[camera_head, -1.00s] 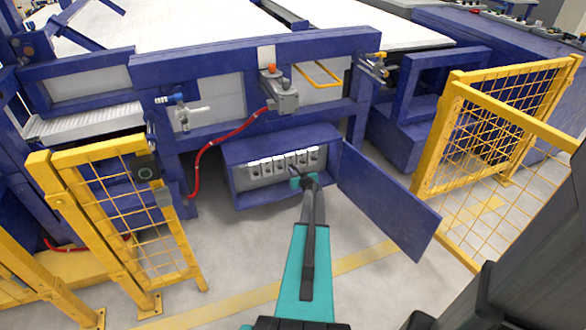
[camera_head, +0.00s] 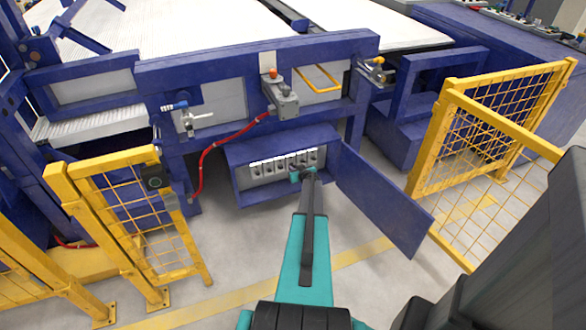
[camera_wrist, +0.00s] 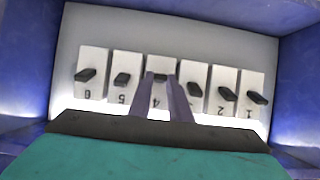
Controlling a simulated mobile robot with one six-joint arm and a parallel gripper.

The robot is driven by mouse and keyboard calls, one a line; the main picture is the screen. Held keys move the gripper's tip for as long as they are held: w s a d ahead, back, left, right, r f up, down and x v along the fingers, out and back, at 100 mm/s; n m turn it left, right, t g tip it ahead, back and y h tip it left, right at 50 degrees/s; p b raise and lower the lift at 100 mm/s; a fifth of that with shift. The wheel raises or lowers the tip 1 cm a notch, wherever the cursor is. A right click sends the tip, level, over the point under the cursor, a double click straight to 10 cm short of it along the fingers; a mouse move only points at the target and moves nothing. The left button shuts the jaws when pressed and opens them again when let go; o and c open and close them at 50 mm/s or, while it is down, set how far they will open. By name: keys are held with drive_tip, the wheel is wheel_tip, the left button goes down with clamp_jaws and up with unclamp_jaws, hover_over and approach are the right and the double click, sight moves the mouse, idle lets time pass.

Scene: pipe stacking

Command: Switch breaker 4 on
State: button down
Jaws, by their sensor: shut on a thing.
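A row of white breakers with black levers sits inside an open blue box (camera_head: 240,184). The wrist view shows their numbers upside down, with breaker 6 (camera_wrist: 91,90) at the left and breaker 1 (camera_wrist: 251,104) at the right. Breaker 4 (camera_wrist: 158,62) is near the middle, its black lever (camera_wrist: 160,78) between my fingertips. My gripper (camera_wrist: 161,81) is shut on that lever. In the head view my gripper (camera_head: 301,172) reaches into the box from the front, hiding part of the row. My fingers partly cover breaker 3 (camera_wrist: 193,72).
The blue box door (camera_head: 383,200) hangs open to the right of my arm. Yellow mesh fences stand at left (camera_head: 140,225) and right (camera_head: 500,130). A red cable (camera_head: 205,160) runs left of the box. A grey box with an orange button (camera_head: 280,95) is above.

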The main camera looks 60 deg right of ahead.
drive_tip(key=shift+w+a+r+g+y+p, duration=0.1)
drive_tip(key=shift+w+r+g+y+p, duration=0.25)
drive_tip(key=shift+r+p, duration=0.35)
drive_tip(key=shift+a+g+y, duration=0.15)
drive_tip(key=shift+g+y, duration=0.3)
drive_tip(key=shift+g, duration=0.3)
drive_tip(key=shift+w+r+g+y+b, duration=0.25)
drive_tip(key=shift+g+y+b, duration=0.55)
drive_tip(key=shift+b, duration=0.95)
drive_tip(key=shift+r+g+b, duration=0.35)
drive_tip(key=shift+g+b, duration=0.05)
drive_tip(key=shift+b, duration=0.5)
drive_tip(key=c, duration=1.6)
unclamp_jaws()
drive_tip(key=shift+r, duration=0.1)
drive_tip(key=shift+c, duration=0.2)
drive_tip(key=shift+d, duration=0.2)
drive_tip(key=shift+s, duration=0.1)
drive_tip(key=shift+r, duration=0.1)
